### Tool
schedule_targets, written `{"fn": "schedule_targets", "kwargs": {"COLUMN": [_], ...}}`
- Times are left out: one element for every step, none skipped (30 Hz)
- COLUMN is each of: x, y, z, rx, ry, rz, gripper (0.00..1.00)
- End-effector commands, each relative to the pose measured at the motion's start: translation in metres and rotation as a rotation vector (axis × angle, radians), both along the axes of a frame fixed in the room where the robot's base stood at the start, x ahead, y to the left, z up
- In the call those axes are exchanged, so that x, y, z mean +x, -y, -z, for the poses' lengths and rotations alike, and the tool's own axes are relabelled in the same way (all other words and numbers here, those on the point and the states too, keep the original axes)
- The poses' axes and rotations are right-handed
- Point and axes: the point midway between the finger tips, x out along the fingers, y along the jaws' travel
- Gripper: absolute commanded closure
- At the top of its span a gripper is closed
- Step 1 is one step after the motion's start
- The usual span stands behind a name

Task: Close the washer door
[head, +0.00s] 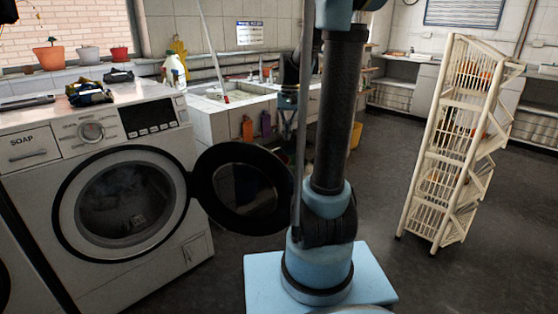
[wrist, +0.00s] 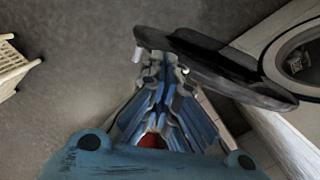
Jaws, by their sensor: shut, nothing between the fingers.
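The white washer (head: 130,190) stands at the left with its round drum opening uncovered. Its round black door (head: 243,187) is swung wide open, hinged at the right side of the opening. In the wrist view the door (wrist: 225,70) is a dark disc seen nearly edge-on, with the washer (wrist: 285,130) at the right. My gripper (wrist: 163,68) is shut and empty, with its fingertips close to the door's outer part. I cannot tell whether they touch it. In the head view my arm covers the door's right edge, and the fingertips cannot be made out.
A tiled sink counter (head: 232,112) stands behind the door. A cream slatted rack (head: 455,145) stands at the right on the dark floor. Gloves or tools (head: 90,93) lie on top of the washer. Floor between my base and the rack is clear.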

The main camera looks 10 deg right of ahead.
Motion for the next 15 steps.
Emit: {"fn": "schedule_targets", "kwargs": {"x": [0.016, 0.024, 0.034, 0.042, 0.05, 0.06, 0.068, 0.076, 0.086, 0.093, 0.099, 0.107, 0.113, 0.118, 0.124], "y": [0.0, 0.001, 0.001, 0.001, 0.001, 0.001, 0.001, 0.001, 0.002, 0.002, 0.002, 0.002, 0.002, 0.002, 0.003], "z": [0.002, 0.004, 0.006, 0.008, 0.01, 0.014, 0.017, 0.019, 0.023, 0.026, 0.029, 0.034, 0.037, 0.039, 0.043], "rx": [0.002, 0.002, 0.004, 0.004, 0.005, 0.007, 0.007, 0.008, 0.009, 0.01, 0.01, 0.011, 0.012, 0.011, 0.012], "ry": [-0.011, -0.02, -0.03, -0.038, -0.044, -0.056, -0.064, -0.071, -0.081, -0.088, -0.095, -0.103, -0.11, -0.115, -0.122], "rz": [0.011, 0.017, 0.026, 0.031, 0.038, 0.047, 0.053, 0.06, 0.068, 0.073, 0.079, 0.087, 0.091, 0.096, 0.101], "gripper": [1.0, 1.0, 1.0, 1.0, 1.0, 1.0, 1.0, 1.0, 1.0, 1.0, 1.0, 1.0, 1.0, 1.0, 1.0]}}
